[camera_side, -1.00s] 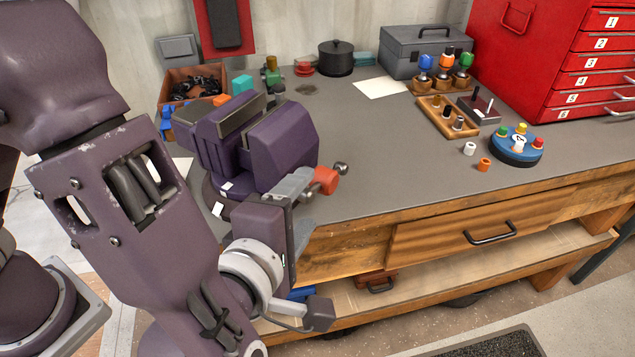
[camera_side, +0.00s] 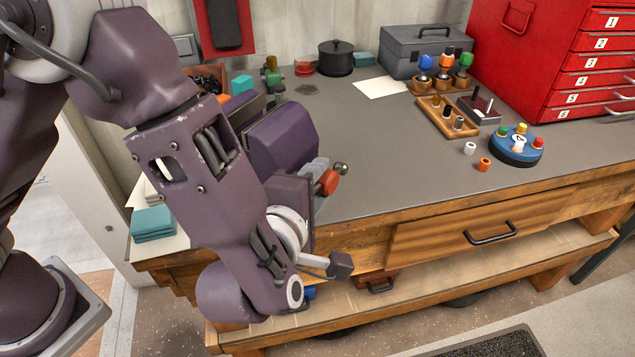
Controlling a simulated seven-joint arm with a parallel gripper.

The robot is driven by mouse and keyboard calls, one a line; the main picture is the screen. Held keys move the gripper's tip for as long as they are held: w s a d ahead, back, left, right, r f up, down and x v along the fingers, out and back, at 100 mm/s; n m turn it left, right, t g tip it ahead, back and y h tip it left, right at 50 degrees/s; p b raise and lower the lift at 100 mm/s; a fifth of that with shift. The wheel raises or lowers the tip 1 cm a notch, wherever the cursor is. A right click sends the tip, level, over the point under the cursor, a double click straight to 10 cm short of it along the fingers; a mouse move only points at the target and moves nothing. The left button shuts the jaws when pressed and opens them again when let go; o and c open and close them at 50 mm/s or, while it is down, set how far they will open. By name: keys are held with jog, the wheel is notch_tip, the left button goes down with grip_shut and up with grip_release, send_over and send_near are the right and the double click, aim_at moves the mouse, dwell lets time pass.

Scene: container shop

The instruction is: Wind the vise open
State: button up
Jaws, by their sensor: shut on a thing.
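The purple vise (camera_side: 285,140) stands at the left front of the workbench, its moving jaw block toward the front edge. Its back part and most of the jaw gap are hidden behind my arm. An orange-red grip (camera_side: 328,182) and a metal ball end (camera_side: 341,168) of the vise handle show at its front right. My gripper (camera_side: 318,174) is at the handle, with its grey fingers shut on it just left of the orange-red grip. My wrist hides the rest of the handle and the screw.
The workbench top (camera_side: 390,155) is clear right of the vise. Farther right are a wooden peg tray (camera_side: 433,124), a blue round base (camera_side: 515,158) with coloured knobs, and a red drawer cabinet (camera_side: 560,70). Teal cloths (camera_side: 153,224) lie at the left edge.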

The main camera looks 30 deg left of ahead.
jog(key=shift+f+t, duration=0.1)
jog(key=shift+t, duration=0.2)
grip_shut()
grip_release()
jog(key=t, duration=0.3)
jog(key=shift+s+f+n, duration=0.15)
jog(key=shift+f+n, duration=0.15)
jog(key=shift+f, duration=0.05)
jog(key=shift+w+f+n+t+y, duration=0.15)
jog(key=shift+n+t+y, duration=0.25)
jog(key=shift+t, duration=0.8)
jog(key=shift+w+f+n+t+y, duration=0.1)
jog(key=shift+f+n+t+y, duration=0.3)
jog(key=shift+t, duration=0.8)
grip_shut()
jog(key=shift+r, duration=0.15)
jog(key=shift+y, duration=0.3)
jog(key=o, duration=1.3)
grip_release()
jog(key=shift+r, duration=0.1)
